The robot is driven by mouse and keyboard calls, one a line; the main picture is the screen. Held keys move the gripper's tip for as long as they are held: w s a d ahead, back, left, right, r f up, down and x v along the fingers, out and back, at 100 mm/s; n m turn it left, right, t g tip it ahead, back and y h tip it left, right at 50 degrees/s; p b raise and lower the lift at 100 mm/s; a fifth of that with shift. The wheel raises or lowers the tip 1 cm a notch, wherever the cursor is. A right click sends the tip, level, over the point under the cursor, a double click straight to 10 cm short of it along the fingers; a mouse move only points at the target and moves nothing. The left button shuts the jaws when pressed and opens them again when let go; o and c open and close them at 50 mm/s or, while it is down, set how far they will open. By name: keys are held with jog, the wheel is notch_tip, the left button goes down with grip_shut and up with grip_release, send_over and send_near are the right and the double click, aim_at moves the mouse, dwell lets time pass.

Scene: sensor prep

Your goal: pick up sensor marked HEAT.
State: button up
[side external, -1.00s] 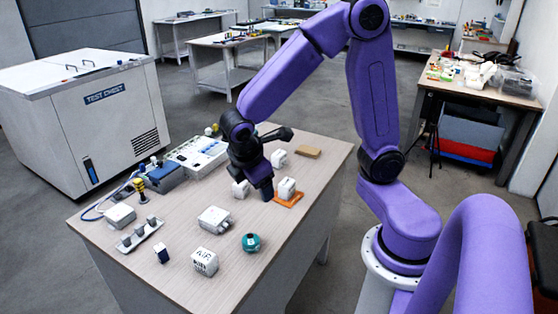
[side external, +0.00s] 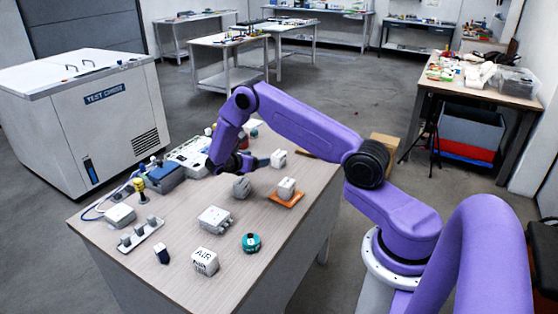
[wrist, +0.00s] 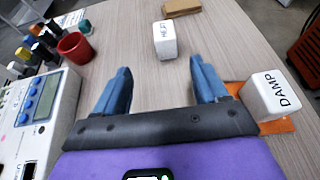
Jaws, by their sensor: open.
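The sensor marked HEAT (wrist: 165,41) is a small white block standing upright on the wooden table, ahead of my gripper in the wrist view. In the side view it appears as the white block (side external: 278,158) near the table's back right. My gripper (wrist: 160,76) is open and empty, with blue fingers spread apart on either side of bare table. The HEAT block lies beyond the fingertips, roughly centred between them and apart from them. In the side view my gripper (side external: 262,161) is low over the table, just left of that block.
A block marked DAMP (wrist: 271,96) sits on an orange pad (side external: 284,200), right of my gripper. A tan block (wrist: 181,7) lies behind HEAT. A device with blue buttons (wrist: 40,100) and a red cup (wrist: 75,47) stand at left.

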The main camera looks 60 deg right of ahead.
aim_at(273, 156)
jog(key=x, duration=1.2)
jog(key=shift+s+x, duration=0.2)
jog(key=shift+x, duration=1.15)
jog(key=shift+s+x, duration=0.15)
jog(key=shift+x, duration=1.2)
jog(key=shift+c, duration=0.3)
jog(key=c, duration=1)
